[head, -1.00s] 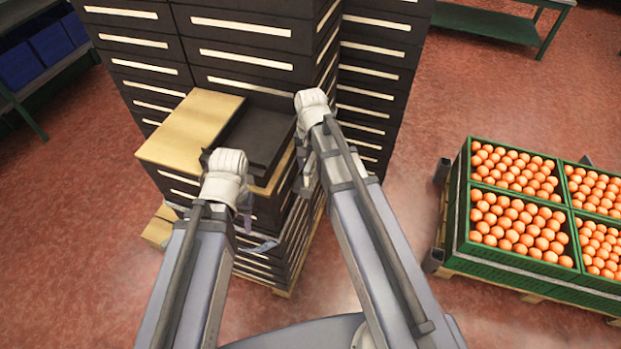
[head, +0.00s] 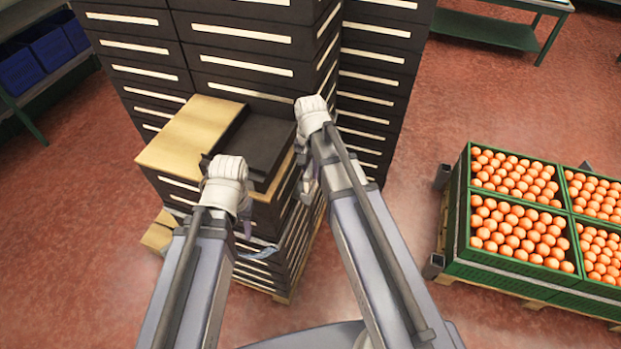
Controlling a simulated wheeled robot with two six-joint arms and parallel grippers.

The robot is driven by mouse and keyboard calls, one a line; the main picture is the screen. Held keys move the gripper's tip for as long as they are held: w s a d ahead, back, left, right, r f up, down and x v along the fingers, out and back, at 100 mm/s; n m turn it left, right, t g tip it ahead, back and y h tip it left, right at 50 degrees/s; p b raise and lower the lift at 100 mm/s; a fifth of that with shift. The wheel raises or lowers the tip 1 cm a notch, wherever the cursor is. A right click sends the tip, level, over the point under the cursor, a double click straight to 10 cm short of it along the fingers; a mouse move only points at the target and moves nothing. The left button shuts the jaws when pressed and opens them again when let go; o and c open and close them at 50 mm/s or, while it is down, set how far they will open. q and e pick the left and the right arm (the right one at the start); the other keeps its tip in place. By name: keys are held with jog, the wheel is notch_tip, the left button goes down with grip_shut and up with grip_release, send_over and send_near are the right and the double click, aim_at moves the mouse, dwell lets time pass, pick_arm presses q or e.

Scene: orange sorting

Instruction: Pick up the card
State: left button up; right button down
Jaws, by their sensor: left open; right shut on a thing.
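The tan card (head: 190,135) lies flat on the front stack of dark crates. A dark flat tray-like piece covers its right part, and a thin tan edge shows along the near right side. My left gripper (head: 245,226) is open at the near side of the stack, largely hidden behind its own wrist. My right gripper (head: 308,184) is shut at the stack's right side, by the tan edge. What it grips is mostly hidden; the card's edge is the closest thing to it.
Taller stacks of dark crates (head: 245,40) with pale label strips stand right behind. Green crates (head: 515,270) full of oranges stand on a pallet at the right. A green bench (head: 485,28) is at the back, and blue bins (head: 50,45) at the left. Red floor between is clear.

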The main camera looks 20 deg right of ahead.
dwell(0.3)
notch_tip(320, 180, up, 10)
jog(key=p, duration=1)
jog(key=shift+r, duration=0.15)
